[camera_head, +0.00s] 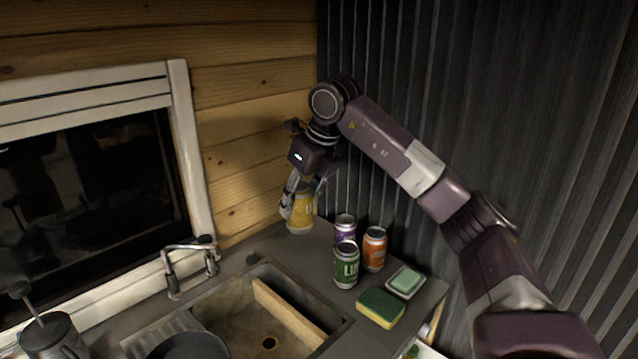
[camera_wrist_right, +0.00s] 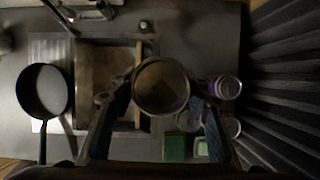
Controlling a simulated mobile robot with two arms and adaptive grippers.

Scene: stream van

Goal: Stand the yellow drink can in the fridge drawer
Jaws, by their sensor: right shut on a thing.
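The yellow drink can (camera_head: 301,213) is upright between the fingers of my right gripper (camera_head: 303,195), at the back of the counter. My right gripper is shut on it from above. In the right wrist view the can's round top (camera_wrist_right: 161,87) sits between the two fingers and looks larger than the other can tops, so it appears raised above the counter. The fridge drawer is not clearly in view; only a bit of something white with a green item (camera_head: 413,351) shows below the counter's right end. My left gripper is not in view.
Purple (camera_head: 345,229), green (camera_head: 346,265) and orange (camera_head: 375,249) cans stand close by on the counter. A sponge (camera_head: 380,307) and a soap dish (camera_head: 405,281) lie near its right edge. The sink (camera_head: 225,314), a tap (camera_head: 190,265) and a pan (camera_wrist_right: 43,92) are left. A corrugated wall bounds the right.

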